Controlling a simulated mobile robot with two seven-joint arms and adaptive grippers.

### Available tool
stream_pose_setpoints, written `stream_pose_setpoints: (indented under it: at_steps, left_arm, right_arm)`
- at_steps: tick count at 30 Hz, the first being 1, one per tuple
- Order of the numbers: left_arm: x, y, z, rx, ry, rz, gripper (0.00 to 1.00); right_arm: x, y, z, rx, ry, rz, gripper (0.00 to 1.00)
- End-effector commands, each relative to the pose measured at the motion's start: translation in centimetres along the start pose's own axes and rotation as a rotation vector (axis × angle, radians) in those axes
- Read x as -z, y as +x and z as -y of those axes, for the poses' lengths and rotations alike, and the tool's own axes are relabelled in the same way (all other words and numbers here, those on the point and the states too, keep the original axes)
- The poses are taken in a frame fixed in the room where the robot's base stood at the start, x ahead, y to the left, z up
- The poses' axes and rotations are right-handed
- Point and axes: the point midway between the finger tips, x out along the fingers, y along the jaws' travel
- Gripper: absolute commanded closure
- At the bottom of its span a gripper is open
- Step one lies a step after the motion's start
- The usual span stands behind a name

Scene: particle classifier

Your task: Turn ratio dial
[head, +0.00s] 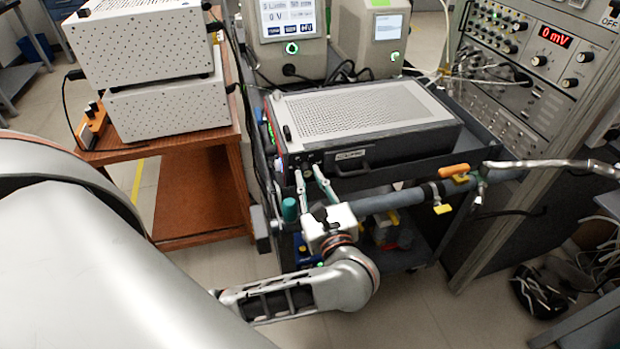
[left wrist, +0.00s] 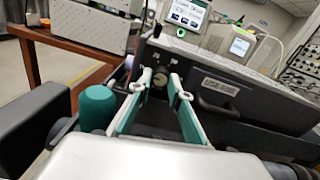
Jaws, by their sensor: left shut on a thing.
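The classifier unit (head: 362,105) is a grey box with a perforated top and a dark front panel with a handle. In the left wrist view its front face (left wrist: 235,95) fills the middle right. A small round dial (left wrist: 159,82) on that panel shows between the fingertips of my left gripper (left wrist: 160,78). In the head view my left gripper (head: 308,172) reaches up to the left end of the panel. Its two fingers, white with green pads, are spaced apart and closed around the dial. The dial's markings are too small to read. My right gripper is in neither view.
A teal cylindrical knob (head: 290,209) stands just left of my gripper. A pipe (head: 402,196) with an orange-handled valve (head: 454,170) runs along the cart front to the right. White perforated boxes (head: 168,105) stand on a wooden table at left.

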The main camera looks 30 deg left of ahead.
Motion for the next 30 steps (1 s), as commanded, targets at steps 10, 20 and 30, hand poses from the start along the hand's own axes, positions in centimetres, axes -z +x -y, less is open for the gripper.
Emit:
stream_pose_setpoints:
  at_steps: [10,20,30]
  left_arm:
    - [-0.1,-0.1,-0.1,-0.001,0.212,-0.001,1.0]
    - [-0.2,-0.1,-0.1,0.001,0.526,0.0,1.0]
    - [-0.2,-0.1,-0.1,0.002,0.812,0.003,1.0]
  right_arm:
    - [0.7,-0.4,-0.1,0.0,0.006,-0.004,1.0]
    - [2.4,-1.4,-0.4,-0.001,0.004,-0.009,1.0]
    - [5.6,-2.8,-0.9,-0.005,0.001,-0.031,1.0]
